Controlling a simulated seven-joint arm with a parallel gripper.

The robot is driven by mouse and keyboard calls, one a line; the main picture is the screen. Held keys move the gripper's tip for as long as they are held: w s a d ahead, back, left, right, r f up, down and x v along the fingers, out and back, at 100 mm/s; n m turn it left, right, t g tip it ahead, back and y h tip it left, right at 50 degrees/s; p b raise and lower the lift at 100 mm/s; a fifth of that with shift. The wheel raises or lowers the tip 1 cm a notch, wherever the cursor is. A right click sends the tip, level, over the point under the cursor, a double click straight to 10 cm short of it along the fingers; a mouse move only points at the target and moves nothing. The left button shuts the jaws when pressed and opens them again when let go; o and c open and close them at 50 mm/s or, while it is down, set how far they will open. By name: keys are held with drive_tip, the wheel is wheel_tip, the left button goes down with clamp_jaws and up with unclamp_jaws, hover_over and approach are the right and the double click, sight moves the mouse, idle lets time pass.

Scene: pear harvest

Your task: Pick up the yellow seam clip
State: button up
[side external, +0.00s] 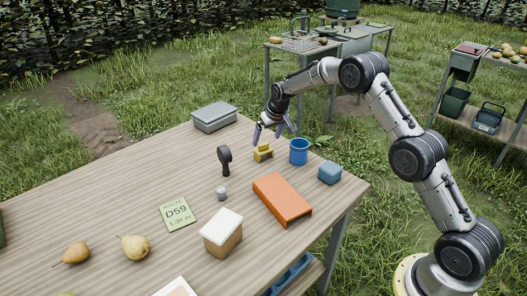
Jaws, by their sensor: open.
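The yellow seam clip (263,153) lies on the wooden table (130,200), towards its far right part. My gripper (268,137) is open just above the clip, with its fingers pointing down. The fingertips are close to the clip; I cannot tell whether they touch it. Nothing shows between the fingers.
A blue cup (299,151) stands close to the right of the clip, and a dark handled tool (225,160) to its left. An orange tray-like piece (283,198), blue block (330,172), grey box (215,117), white-lidded box (222,233) and pears (135,247) share the table.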

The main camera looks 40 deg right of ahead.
sight(264, 144)
drive_tip(key=shift+w+x, duration=0.1)
drive_tip(key=shift+x, duration=1.3)
drive_tip(key=shift+w+x, duration=0.15)
drive_tip(key=shift+x, duration=1.25)
drive_tip(key=shift+d+r, duration=0.1)
drive_tip(key=c, duration=1.1)
drive_tip(key=shift+c, duration=0.4)
drive_tip(key=shift+r, duration=0.15)
